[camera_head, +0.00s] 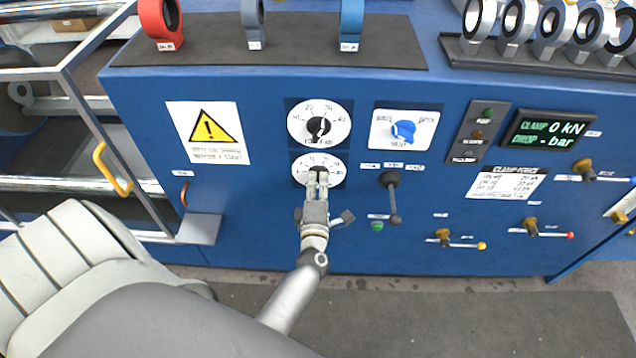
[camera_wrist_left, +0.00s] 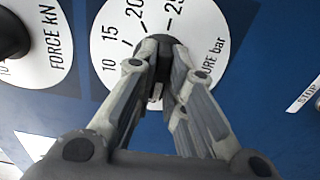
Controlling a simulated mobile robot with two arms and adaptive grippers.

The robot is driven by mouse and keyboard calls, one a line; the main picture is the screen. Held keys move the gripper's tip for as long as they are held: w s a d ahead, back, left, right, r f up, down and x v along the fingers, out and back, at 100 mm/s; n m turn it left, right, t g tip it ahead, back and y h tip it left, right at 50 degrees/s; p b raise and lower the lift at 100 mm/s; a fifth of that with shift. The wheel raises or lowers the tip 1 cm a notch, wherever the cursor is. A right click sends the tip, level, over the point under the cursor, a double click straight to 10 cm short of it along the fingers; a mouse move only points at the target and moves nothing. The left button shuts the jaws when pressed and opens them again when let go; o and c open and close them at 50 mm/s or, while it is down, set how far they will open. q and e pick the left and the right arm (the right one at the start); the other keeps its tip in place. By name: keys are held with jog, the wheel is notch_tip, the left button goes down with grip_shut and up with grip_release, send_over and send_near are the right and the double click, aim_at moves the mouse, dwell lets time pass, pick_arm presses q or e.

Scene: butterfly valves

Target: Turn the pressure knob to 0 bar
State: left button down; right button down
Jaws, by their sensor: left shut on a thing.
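The pressure dial (camera_head: 339,164) is the lower white round dial on the blue panel. In the left wrist view the same dial (camera_wrist_left: 122,40) shows the numbers 10, 15, 20, 25 and the letters "URE bar". My left gripper (camera_head: 318,178) is at this dial, with its fingers shut on the dark pressure knob (camera_wrist_left: 155,92) at the dial's middle. The fingers, which fill the middle of the left wrist view (camera_wrist_left: 156,75), hide most of the knob, so its pointer setting cannot be read. My right gripper is not in view.
The force dial (camera_head: 296,124) with a black knob sits just above. A blue selector knob (camera_head: 404,130) and a black lever (camera_head: 392,200) are to the right. A display (camera_head: 549,130) reads "CLAMP 0 kN, DROP - bar". Colored rings (camera_head: 352,20) stand on top.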

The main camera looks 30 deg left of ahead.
pick_arm(q)
jog(key=shift+f, duration=0.1)
jog(key=c, duration=1.5)
grip_release()
